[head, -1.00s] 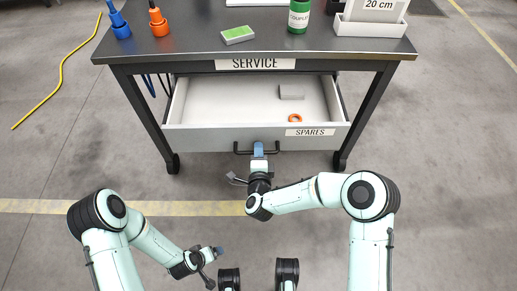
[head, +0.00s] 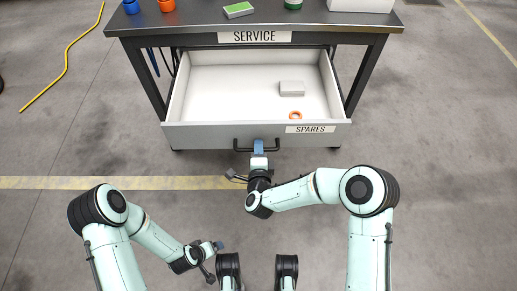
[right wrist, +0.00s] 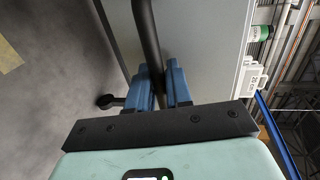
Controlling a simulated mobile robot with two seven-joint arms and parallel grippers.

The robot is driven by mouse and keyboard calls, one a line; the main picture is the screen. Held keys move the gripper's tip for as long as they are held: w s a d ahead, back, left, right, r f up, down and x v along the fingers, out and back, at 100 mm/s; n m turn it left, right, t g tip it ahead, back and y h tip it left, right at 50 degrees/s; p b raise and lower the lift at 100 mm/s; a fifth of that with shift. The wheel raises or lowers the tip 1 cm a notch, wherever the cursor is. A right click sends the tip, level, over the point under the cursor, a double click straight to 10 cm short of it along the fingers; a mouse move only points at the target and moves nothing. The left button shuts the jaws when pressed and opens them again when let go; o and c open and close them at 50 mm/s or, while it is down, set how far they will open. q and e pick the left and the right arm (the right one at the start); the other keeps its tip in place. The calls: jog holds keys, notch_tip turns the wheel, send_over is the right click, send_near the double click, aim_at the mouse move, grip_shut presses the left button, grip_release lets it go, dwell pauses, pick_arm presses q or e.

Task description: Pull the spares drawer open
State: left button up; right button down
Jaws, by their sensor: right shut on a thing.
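The spares drawer (head: 225,135) is pulled well out from under the service table, with a "SPARES" label on its front. A grey block (head: 291,87) and an orange ring (head: 296,115) lie inside it. My right gripper (head: 259,147) is shut on the black bar handle (head: 242,144) at the middle of the drawer front. In the right wrist view the blue fingers (right wrist: 164,82) sit on both sides of the handle (right wrist: 148,35). My left gripper (head: 217,246) is at the lower left, away from the drawer; its jaw opening is too small to tell.
The dark table (head: 215,22) bears a green box (head: 238,9), blue and orange items, a green bottle (head: 293,3) and a white bin (head: 360,5) along the top edge. A yellow cable (head: 66,58) lies on the floor at left. The floor before the drawer is open.

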jog(key=c, duration=1.2)
grip_release()
jog(key=shift+s+r, duration=0.1)
jog(key=shift+s, duration=0.25)
pick_arm(q)
jog(key=shift+g, duration=0.4)
jog(key=s+d+r+p, duration=0.1)
jog(key=s+r+p, duration=0.1)
jog(key=shift+s+d+r, duration=0.3)
jog(key=shift+d+r, duration=0.05)
jog(key=shift+d, duration=0.05)
pick_arm(e)
jog(key=v, duration=1.2)
jog(key=shift+s, duration=0.35)
